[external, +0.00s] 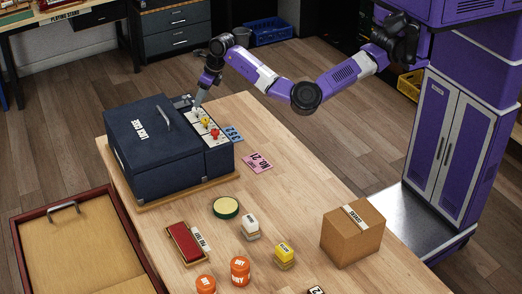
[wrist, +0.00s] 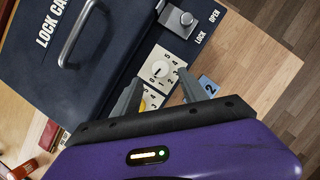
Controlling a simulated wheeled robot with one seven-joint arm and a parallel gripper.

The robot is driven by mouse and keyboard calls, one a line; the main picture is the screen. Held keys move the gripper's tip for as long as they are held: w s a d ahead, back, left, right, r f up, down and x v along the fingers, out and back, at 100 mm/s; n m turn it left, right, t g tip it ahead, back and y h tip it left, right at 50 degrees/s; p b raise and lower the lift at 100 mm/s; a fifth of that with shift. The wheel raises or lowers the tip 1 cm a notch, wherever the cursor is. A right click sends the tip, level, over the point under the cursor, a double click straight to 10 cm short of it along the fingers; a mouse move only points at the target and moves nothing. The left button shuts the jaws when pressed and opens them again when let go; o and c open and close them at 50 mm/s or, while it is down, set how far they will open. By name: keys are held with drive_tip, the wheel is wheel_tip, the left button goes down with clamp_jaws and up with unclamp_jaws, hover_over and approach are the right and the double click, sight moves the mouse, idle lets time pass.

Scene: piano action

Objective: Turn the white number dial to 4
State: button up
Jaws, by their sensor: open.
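The lock case (external: 150,145) is a dark blue box with a handle, standing on the table. A light panel along its side carries the number dials. The white number dial (wrist: 160,68) is round, with printed numbers around it. Its exact setting is too small to read. A yellow dial (external: 206,121) and a red dial (external: 215,133) sit in line with it. My gripper (external: 197,106) points down over the white dial's end of the panel. In the wrist view my gripper (wrist: 162,90) is open, its two fingers apart on either side of the dial's line, holding nothing.
A grey lock knob (wrist: 182,20) marked OPEN and LOCK sits beside the white dial. A blue card (external: 233,133) and a pink card (external: 257,163) lie near the case. A cardboard box (external: 352,235), labelled blocks and orange jars stand farther along the table.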

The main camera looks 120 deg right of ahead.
sight(196, 112)
drive_tip(key=shift+x, duration=2.45)
clamp_jaws()
